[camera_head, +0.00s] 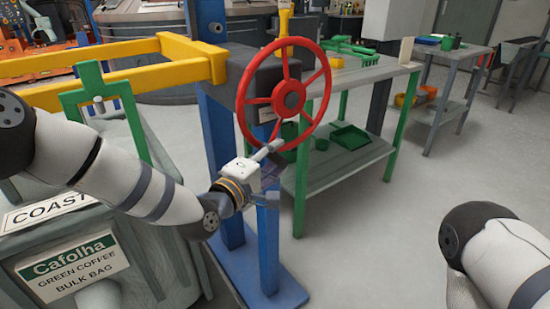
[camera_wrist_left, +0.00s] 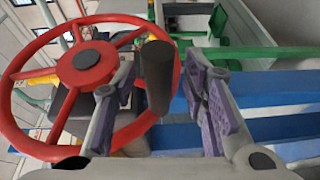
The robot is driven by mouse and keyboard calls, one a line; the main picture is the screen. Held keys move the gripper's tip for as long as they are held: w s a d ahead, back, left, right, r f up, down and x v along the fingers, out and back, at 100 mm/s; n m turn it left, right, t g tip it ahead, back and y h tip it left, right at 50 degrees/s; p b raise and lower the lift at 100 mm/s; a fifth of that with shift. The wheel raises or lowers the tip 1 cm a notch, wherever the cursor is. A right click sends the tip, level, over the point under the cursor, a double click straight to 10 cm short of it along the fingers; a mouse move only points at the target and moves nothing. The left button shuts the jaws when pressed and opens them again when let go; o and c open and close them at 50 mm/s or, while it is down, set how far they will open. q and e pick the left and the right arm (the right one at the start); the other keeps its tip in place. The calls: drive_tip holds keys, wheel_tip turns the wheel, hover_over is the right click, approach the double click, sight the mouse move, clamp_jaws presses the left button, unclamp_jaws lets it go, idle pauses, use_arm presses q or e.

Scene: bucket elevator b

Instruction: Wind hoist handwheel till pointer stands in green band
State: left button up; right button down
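The red hoist handwheel (camera_head: 288,96) stands on a dark grey housing (camera_head: 262,72) on a blue post. It fills the left of the left wrist view (camera_wrist_left: 98,58). A dark grip handle (camera_wrist_left: 157,75) sticks out from its rim toward the camera. My left gripper (camera_head: 271,160) is just below the wheel's lower rim. In the left wrist view its two fingers (camera_wrist_left: 163,105) are apart, with the handle showing between them and gaps on both sides. I cannot tell contact. No pointer or green band can be made out. My right gripper is out of view.
Yellow rails (camera_head: 120,62) and a green frame (camera_head: 100,100) stand left of the wheel. A sack (camera_head: 72,268) labelled green coffee is below my left arm. A green-legged table (camera_head: 345,170) stands behind the wheel.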

use_arm(q)
drive_tip(key=shift+w+d, duration=0.25)
drive_tip(key=shift+w, duration=0.1)
clamp_jaws()
drive_tip(key=shift+f+b, duration=0.3)
drive_tip(key=shift+b, duration=0.05)
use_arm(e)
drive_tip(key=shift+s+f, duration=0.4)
